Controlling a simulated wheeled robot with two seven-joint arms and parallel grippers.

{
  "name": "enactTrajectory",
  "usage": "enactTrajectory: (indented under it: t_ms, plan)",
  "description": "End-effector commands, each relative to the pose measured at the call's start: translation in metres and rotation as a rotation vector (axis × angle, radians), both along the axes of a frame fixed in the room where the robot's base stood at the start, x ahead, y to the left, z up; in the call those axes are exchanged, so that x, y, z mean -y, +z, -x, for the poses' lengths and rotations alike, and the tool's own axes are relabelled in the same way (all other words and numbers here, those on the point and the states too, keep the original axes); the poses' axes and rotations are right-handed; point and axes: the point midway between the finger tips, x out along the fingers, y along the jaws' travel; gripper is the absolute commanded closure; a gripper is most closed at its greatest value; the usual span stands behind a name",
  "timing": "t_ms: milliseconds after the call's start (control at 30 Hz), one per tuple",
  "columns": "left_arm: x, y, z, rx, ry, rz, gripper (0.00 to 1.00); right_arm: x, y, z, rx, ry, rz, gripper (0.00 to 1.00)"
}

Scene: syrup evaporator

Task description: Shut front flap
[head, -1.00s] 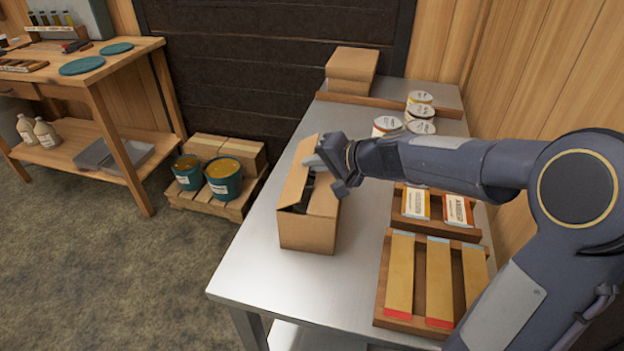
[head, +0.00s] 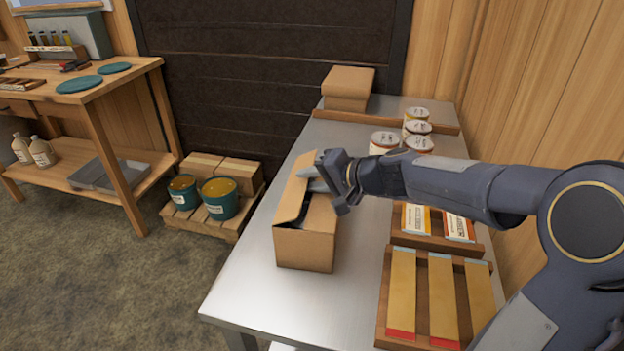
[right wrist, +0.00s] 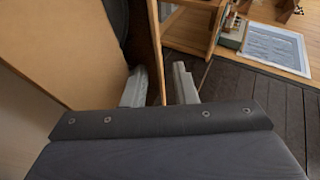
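The open cardboard box (head: 305,248) stands on the metal table, left of its middle. Its long left flap (head: 293,188) stands up and leans. The front flap (head: 318,222) slopes at the near end, with a dark gap behind it. The box's inside is mostly hidden. My left gripper is not in view.
Wooden trays with packets (head: 435,240) and long yellow strips (head: 441,295) lie to the right of the box. Several cans (head: 417,130) and a closed carton (head: 348,88) stand at the back. Bare metal table top (head: 250,280) shows left of the box.

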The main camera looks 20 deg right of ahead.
Motion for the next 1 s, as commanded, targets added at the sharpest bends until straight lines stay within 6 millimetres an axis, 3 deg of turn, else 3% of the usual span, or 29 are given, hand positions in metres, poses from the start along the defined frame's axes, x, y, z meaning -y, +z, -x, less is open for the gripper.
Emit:
enactTrajectory:
  t_ms: [167, 500, 867, 1000]
  plan:
    - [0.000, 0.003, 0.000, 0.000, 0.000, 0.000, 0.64, 0.009, 0.009, 0.010, 0.003, -0.002, -0.001, 0.75]
    - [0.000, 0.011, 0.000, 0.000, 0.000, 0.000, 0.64, 0.036, 0.033, 0.050, 0.002, -0.001, -0.001, 0.75]
    - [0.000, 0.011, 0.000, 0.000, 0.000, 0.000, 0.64, 0.041, 0.035, 0.057, -0.001, -0.001, 0.000, 0.75]
    - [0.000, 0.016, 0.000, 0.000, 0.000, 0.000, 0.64, 0.040, 0.040, 0.057, 0.000, 0.000, 0.000, 0.90]
